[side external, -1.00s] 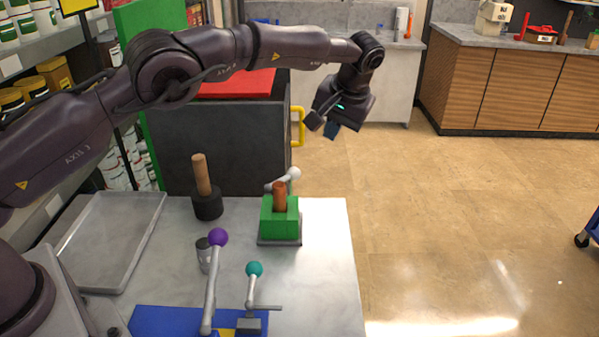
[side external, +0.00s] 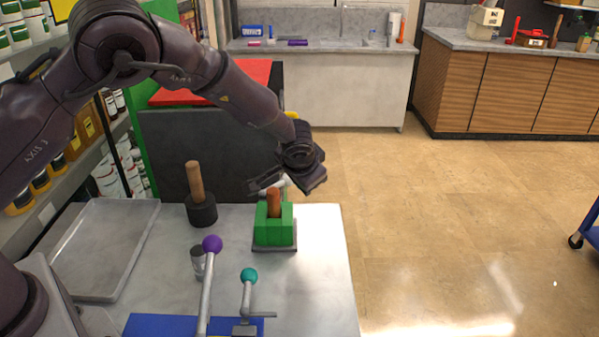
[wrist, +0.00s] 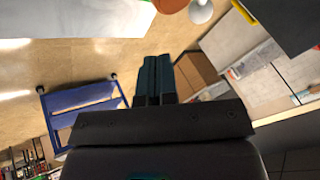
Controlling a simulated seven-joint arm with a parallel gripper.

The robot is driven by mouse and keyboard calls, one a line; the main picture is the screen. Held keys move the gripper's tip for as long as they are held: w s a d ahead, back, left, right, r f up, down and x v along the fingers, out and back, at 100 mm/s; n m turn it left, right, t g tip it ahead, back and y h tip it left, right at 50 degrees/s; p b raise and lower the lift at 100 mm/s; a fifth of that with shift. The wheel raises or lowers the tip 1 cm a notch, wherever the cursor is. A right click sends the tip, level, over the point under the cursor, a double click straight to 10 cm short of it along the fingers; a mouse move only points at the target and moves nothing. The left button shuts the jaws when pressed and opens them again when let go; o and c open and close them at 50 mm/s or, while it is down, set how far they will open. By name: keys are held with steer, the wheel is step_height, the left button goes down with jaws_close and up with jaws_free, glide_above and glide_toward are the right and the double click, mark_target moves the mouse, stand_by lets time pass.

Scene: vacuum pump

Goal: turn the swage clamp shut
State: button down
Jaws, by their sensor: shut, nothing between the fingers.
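The swage clamp appears to be the green block (side external: 273,225) on a dark base, with a copper-coloured tube (side external: 274,203) upright in it. Its pale lever is mostly hidden behind my wrist in the side view. In the wrist view, a white ball knob (wrist: 200,11) shows at the top edge, next to an orange end (wrist: 169,5) of the tube and a bit of the green block (wrist: 128,14). My gripper (wrist: 157,62) is shut and empty, its fingers pressed together. In the side view it is close above and behind the block; contact with the lever cannot be told.
A wooden-handled mallet (side external: 197,195) stands left of the block. Nearer are a purple-knobbed lever (side external: 210,246), a teal-knobbed lever (side external: 248,277) and a small grey cylinder (side external: 198,260). A grey tray (side external: 100,250) lies at left. The bench's right side is clear.

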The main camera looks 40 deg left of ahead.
mark_target(278, 185)
steer(key=w+a+f, duration=0.3)
steer(key=a+f, duration=0.2)
steer(key=shift+a, duration=0.35)
steer(key=a+n, duration=0.1)
steer(key=w+a+n+g+y, duration=0.1)
steer(key=shift+a+n, duration=0.3)
steer(key=shift+n, duration=0.1)
steer(key=shift+a, duration=0.45)
